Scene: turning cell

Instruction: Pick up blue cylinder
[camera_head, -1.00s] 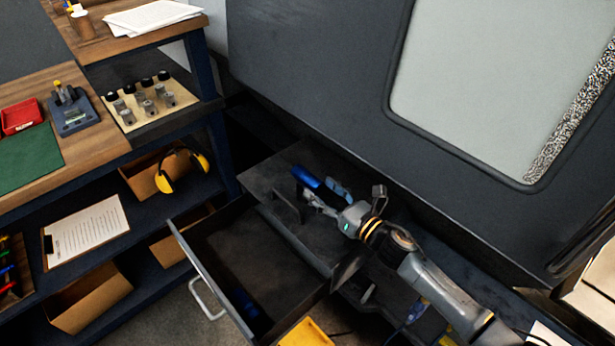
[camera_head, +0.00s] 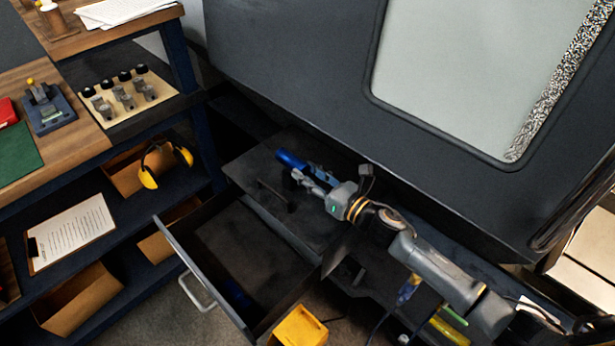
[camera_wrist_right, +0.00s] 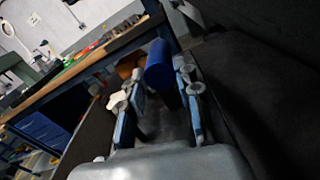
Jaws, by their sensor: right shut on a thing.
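The blue cylinder (camera_head: 291,160) is at the fingertips of my right gripper (camera_head: 307,174), over the dark top of the drawer unit in the head view. In the right wrist view the cylinder (camera_wrist_right: 159,66) shows between the two fingers of my right gripper (camera_wrist_right: 163,88), with one end towards the camera. The gripper is shut on it. Whether the cylinder touches the surface below cannot be told. My left gripper is in neither view.
An open drawer (camera_head: 172,243) juts out in front of the dark unit. A large machine with a pale window (camera_head: 450,70) stands close behind my right arm. A shelf with yellow ear defenders (camera_head: 148,174) is at left. A yellow bin (camera_head: 300,328) sits below.

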